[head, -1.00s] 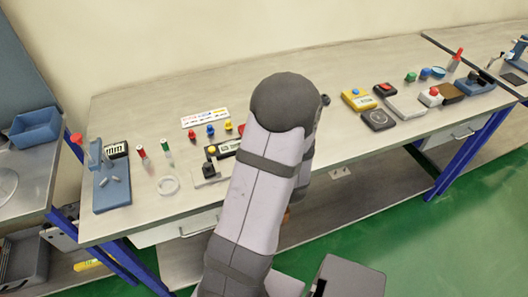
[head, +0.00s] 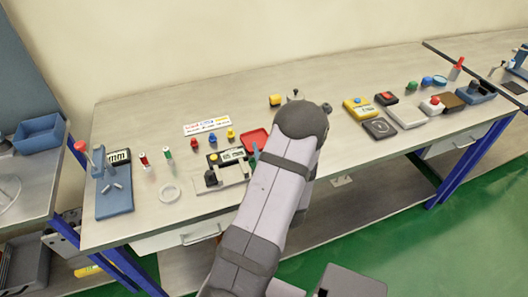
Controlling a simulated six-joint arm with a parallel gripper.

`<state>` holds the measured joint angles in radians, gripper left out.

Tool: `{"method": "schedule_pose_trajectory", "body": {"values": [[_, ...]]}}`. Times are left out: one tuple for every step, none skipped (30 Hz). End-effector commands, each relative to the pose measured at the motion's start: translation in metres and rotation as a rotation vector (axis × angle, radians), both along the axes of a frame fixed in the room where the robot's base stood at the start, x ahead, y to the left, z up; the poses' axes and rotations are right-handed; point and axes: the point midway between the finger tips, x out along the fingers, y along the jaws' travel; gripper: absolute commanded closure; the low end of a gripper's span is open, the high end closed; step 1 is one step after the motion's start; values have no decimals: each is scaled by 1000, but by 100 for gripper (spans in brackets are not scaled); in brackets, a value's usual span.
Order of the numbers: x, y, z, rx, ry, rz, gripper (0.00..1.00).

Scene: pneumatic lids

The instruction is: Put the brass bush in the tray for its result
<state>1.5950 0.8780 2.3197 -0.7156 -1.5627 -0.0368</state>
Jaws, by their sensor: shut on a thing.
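My arm rises through the middle of the head view, and its upper joint covers part of the bench. My gripper does not show; it is hidden behind the arm. I cannot make out the brass bush anywhere. A red tray (head: 254,136) lies on the bench just left of my arm. A narrow green piece (head: 254,154) shows below it at the arm's edge, mostly hidden; I cannot tell whether it is a second tray. A gauge fixture (head: 232,174) with a black knob and a small display stands left of the arm.
Red, blue and yellow knobs (head: 212,138) stand before a label card (head: 206,126). A yellow box (head: 358,108), a black plate (head: 380,128) and a grey slab (head: 407,116) are at right.

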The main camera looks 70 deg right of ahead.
Motion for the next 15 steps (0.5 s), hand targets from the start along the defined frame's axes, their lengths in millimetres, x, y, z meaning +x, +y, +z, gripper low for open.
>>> {"method": "schedule_pose_trajectory", "body": {"values": [[0,0,-5,1,-1,0,98],[0,0,-7,0,-1,0,98],[0,0,-10,0,-1,0,98],[0,0,-12,-1,-2,0,98],[0,0,-13,0,-1,0,98],[0,0,-15,0,-1,0,98],[0,0,-15,-1,-1,0,98],[0,0,-16,-2,-1,0,98],[0,0,-16,-2,-1,0,98],[0,0,-16,-2,-1,0,98],[0,0,-16,-2,-1,0,98],[0,0,-16,-2,-1,0,98],[0,0,-16,-2,-1,0,98],[0,0,-16,-2,-1,0,98],[0,0,-16,-2,-1,0,98]]}}
